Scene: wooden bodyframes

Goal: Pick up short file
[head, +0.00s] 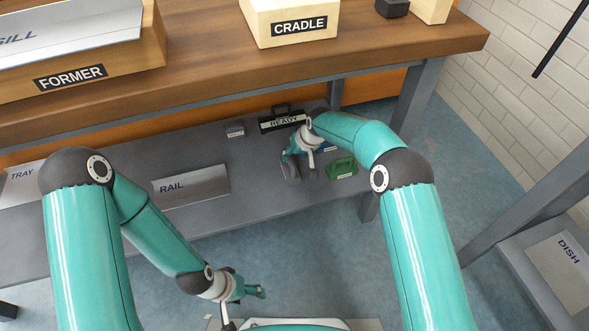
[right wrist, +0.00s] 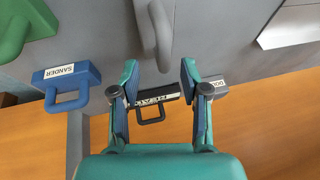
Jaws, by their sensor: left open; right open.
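No label reading short file is legible in either view. My right gripper (head: 293,157) is over the grey lower shelf; its open jaws also show in the right wrist view (right wrist: 157,78). A grey piece with a loop handle (right wrist: 156,32) is just ahead of and between the fingertips, its label unseen; I cannot tell whether it is the file or whether the fingers touch it. Beyond the fingers in that view is the black READY piece (right wrist: 152,104), which also stands at the shelf's back (head: 282,121). My left gripper (head: 250,290) is open and empty, low in front of the shelf.
A green handled piece (head: 341,168) lies right of my right gripper. A blue SANDER piece (right wrist: 66,84) is close by. A small grey block (head: 235,130) and the RAIL plate (head: 190,187) are leftward on the shelf. The wooden bench top (head: 215,75) overhangs behind.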

